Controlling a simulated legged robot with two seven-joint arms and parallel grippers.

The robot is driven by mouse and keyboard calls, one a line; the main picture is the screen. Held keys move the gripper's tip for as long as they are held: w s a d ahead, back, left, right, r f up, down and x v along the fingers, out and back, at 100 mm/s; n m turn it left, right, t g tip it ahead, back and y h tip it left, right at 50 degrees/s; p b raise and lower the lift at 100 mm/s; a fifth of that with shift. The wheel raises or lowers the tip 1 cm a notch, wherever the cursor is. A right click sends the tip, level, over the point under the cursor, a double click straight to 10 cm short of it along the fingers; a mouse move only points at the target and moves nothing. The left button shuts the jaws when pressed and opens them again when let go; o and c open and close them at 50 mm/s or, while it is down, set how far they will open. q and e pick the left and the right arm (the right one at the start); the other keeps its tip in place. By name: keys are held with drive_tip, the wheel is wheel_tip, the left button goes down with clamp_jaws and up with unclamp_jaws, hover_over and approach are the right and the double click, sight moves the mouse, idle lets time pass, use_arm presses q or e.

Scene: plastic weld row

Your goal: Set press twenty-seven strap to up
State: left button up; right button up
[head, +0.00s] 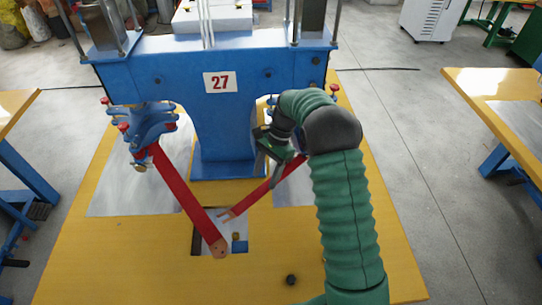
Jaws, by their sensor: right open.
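The blue press (150,70) bears a white plate with a red 27 (221,82). Two red straps slant down from its two sides toward the front middle of the yellow table. The left strap (185,195) ends in a paler tip over the square plate. The right strap (265,191) ends in a forked tip near it. My right gripper (268,158) is open beside the press column, just above the right strap; I cannot tell whether they touch. My arm hides the right strap's upper end. My left gripper is not in view.
The yellow table (90,260) carries grey metal sheets and a dark knob (291,280). Another yellow table (490,100) stands at the right, with open floor between. A white cabinet (431,18) stands at the back right.

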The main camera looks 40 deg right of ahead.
drive_tip(key=v, duration=0.9)
drive_tip(key=shift+r, duration=0.2)
drive_tip(key=shift+a, duration=0.15)
drive_tip(key=s+a+f+n+t+h, duration=0.1)
drive_tip(key=s+a+f+n+h, duration=0.1)
drive_tip(key=s+a+n, duration=0.6)
drive_tip(key=s+a+f+n+t+h, duration=0.2)
drive_tip(key=s+a+f+n, duration=0.3)
drive_tip(key=s+a+n, duration=0.3)
drive_tip(key=shift+s+a+h, duration=0.2)
drive_tip(key=shift+s+h, duration=0.1)
drive_tip(key=shift+s, duration=0.15)
drive_tip(key=shift+a, duration=0.3)
drive_tip(key=shift+d, duration=0.15)
